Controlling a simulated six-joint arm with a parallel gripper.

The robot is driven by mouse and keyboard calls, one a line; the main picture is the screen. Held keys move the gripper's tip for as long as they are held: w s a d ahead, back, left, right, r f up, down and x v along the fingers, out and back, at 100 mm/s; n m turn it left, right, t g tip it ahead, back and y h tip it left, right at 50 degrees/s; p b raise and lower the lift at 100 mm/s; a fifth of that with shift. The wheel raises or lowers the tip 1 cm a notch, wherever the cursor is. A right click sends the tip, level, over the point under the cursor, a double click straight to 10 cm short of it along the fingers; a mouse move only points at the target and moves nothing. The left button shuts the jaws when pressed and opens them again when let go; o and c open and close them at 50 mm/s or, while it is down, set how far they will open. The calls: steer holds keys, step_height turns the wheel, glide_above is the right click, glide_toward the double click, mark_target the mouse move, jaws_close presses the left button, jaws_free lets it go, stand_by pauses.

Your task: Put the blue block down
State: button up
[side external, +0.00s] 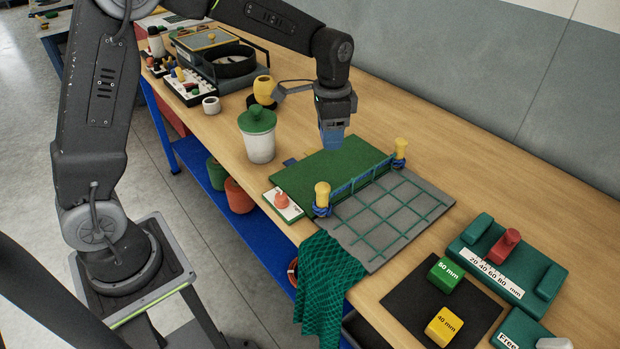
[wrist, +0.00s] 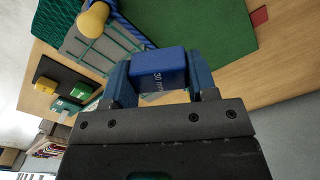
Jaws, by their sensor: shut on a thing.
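My gripper (side external: 334,128) hangs above the back edge of the green mat (side external: 325,168) in the side external view. In the wrist view my gripper (wrist: 160,78) is shut on the blue block (wrist: 158,68), with one finger on each side of it. White marking shows on the block, partly readable as "30". In the side view the block is hard to tell apart from the blue fingertips. It appears to be held clear of the surface.
A black mat (side external: 407,300) at front right bears a green 60 mm block (side external: 446,274) and a yellow 40 mm block (side external: 444,326). A grey net board (side external: 400,215) with yellow-topped posts adjoins the green mat. A white jar with green lid (side external: 258,137) stands left.

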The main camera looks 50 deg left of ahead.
steer(key=a+f+n, duration=0.1)
steer(key=f+n, duration=0.1)
steer(key=s+a+f+n, duration=0.1)
steer(key=a+f+n, duration=0.1)
steer(key=f, duration=0.1)
steer(key=s+a+f+n, duration=0.1)
steer(key=f+n, duration=0.1)
steer(key=shift+a+f, duration=0.15)
steer(key=shift+f, duration=0.15)
step_height(320, 180, up, 4)
steer(key=r, duration=0.1)
glide_above(326, 173)
step_height(326, 173, down, 10)
steer(key=shift+r, duration=0.1)
stand_by(0.3)
